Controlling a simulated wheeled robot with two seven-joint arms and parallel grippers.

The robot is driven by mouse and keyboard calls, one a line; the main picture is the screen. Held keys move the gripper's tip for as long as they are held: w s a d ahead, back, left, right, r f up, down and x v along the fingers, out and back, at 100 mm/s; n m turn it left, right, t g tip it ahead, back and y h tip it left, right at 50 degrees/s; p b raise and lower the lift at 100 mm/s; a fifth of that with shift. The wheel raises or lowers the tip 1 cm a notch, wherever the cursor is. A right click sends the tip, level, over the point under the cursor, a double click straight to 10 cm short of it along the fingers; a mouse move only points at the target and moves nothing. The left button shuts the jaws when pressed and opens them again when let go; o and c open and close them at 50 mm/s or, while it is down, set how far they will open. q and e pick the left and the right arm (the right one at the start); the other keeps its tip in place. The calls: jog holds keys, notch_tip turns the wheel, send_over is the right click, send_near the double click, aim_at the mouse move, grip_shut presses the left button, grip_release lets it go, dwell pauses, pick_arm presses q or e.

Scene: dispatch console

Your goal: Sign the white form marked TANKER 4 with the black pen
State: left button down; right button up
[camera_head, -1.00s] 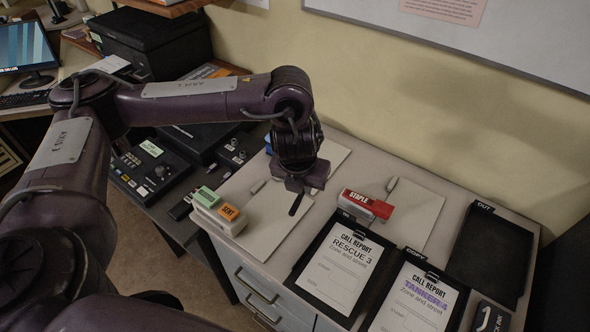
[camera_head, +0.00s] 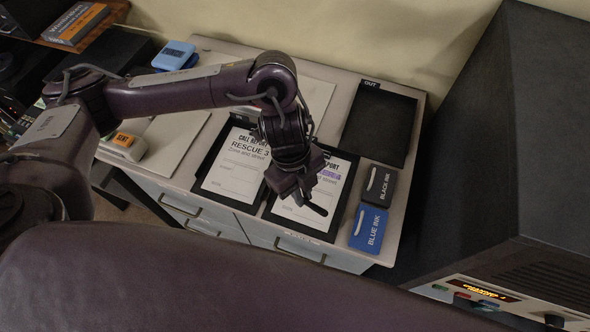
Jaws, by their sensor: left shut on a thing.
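The white TANKER 4 form (camera_head: 297,214) lies in a black tray on the counter, its title and purple marking partly covered by my arm. My left gripper (camera_head: 303,194) is above the form's lower part, shut on the black pen (camera_head: 316,209). The pen's dark end slants down to the right over the paper. I cannot tell whether the tip touches it. No signature is clearly visible. My right gripper is not in view.
The RESCUE 3 form (camera_head: 232,172) lies just left. The black ink pad (camera_head: 378,187) and blue ink pad (camera_head: 369,229) lie to the right. The empty OUT tray (camera_head: 378,125) is behind them. A tall dark cabinet (camera_head: 500,150) stands at the right. An orange-topped SENT stamp (camera_head: 124,142) is at left.

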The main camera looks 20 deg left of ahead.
pick_arm(q)
jog(key=shift+s+d+f, duration=0.2)
jog(key=shift+s+d, duration=0.25)
jog(key=shift+d, duration=0.2)
jog(key=shift+d+n+h, duration=0.1)
jog(key=shift+n+h, duration=0.2)
jog(key=shift+f+b, duration=0.75)
notch_tip(320, 180, down, 4)
jog(key=b, duration=0.4)
jog(key=shift+f, duration=0.1)
jog(key=shift+f+b, duration=0.45)
jog(key=shift+d, duration=0.15)
jog(key=shift+d+r, duration=0.1)
jog(key=shift+d, duration=0.05)
jog(key=shift+w+d, duration=0.15)
jog(key=shift+d, duration=0.1)
